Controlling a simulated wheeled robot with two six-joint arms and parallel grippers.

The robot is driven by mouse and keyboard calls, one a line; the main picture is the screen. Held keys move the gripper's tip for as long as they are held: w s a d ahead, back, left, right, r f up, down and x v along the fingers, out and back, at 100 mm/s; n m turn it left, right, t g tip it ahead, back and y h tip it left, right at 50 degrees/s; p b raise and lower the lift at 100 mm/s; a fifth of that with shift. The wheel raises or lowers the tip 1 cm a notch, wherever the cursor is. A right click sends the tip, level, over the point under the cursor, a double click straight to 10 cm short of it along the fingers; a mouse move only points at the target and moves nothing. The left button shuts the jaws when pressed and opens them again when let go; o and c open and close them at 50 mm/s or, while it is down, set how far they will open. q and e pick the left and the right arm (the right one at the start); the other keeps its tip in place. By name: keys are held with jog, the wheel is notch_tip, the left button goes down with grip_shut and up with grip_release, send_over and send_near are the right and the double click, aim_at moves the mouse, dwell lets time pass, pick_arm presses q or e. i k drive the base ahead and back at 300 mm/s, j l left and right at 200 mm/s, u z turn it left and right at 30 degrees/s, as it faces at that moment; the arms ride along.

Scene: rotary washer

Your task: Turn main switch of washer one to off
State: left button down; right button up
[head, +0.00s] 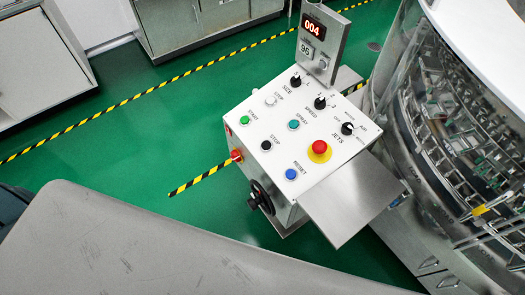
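The washer's white control box (252,152) stands in the middle of the head view, its sloped panel facing up. A red knob (236,155) sits on its left side face, with a smaller red part (228,131) above it. I cannot read a main switch label or tell that knob's setting. The panel carries black SIZE (296,82), SPEED (320,102) and JETS (347,128) knobs, and a red mushroom button (319,147) on a yellow ring. A display (313,27) reads 004. Neither of my grippers is in view.
A black handwheel (261,197) juts from the box's lower front. A metal shelf (355,195) sticks out at its right. The round washer drum (450,120) fills the right side. Green floor (130,140) lies open to the left, with cabinets (40,60) behind.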

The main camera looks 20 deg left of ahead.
aim_at(235, 156)
jog(key=u, duration=0.9)
